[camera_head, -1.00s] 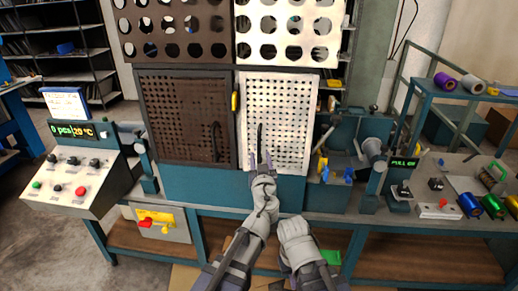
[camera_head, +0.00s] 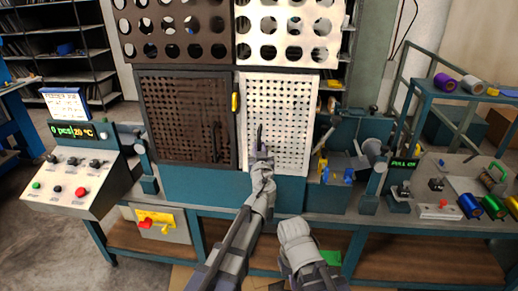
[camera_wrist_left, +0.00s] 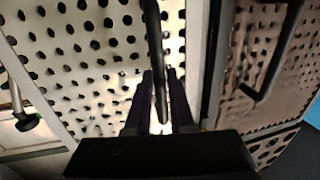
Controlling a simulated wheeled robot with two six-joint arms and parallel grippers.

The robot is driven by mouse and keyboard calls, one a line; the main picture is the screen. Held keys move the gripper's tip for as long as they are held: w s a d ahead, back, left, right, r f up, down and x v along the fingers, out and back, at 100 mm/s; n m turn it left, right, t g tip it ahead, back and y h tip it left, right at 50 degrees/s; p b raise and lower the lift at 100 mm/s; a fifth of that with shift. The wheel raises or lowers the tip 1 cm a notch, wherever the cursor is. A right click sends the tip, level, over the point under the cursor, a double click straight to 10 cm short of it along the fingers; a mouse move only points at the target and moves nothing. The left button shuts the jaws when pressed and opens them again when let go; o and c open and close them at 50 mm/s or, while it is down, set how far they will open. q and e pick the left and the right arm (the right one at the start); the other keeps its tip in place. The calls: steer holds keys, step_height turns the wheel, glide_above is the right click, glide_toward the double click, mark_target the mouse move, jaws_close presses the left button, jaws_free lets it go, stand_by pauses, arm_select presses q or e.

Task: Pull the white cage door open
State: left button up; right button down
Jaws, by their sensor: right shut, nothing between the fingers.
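The white cage door (camera_head: 290,110) is a perforated panel, and it looks closed in its frame. Its dark vertical handle (camera_head: 260,134) is on the door's left side. My left gripper (camera_head: 260,152) is at the lower part of this handle. In the left wrist view the handle (camera_wrist_left: 156,50) runs down between the two dark fingers of my left gripper (camera_wrist_left: 160,85). The fingers lie close on both sides, but I cannot tell whether they press on it. My right gripper (camera_head: 296,232) is low in front of the bench, its fingers hidden, shut and empty.
A dark perforated door (camera_head: 185,115) with its own handle (camera_head: 215,142) stands left of the white one, a yellow piece (camera_head: 235,102) between them. A control panel (camera_head: 75,178) stands at the left. A vise-like device (camera_head: 370,150) is at the right on the bench.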

arm_select(q)
jaws_close()
stand_by(1.0)
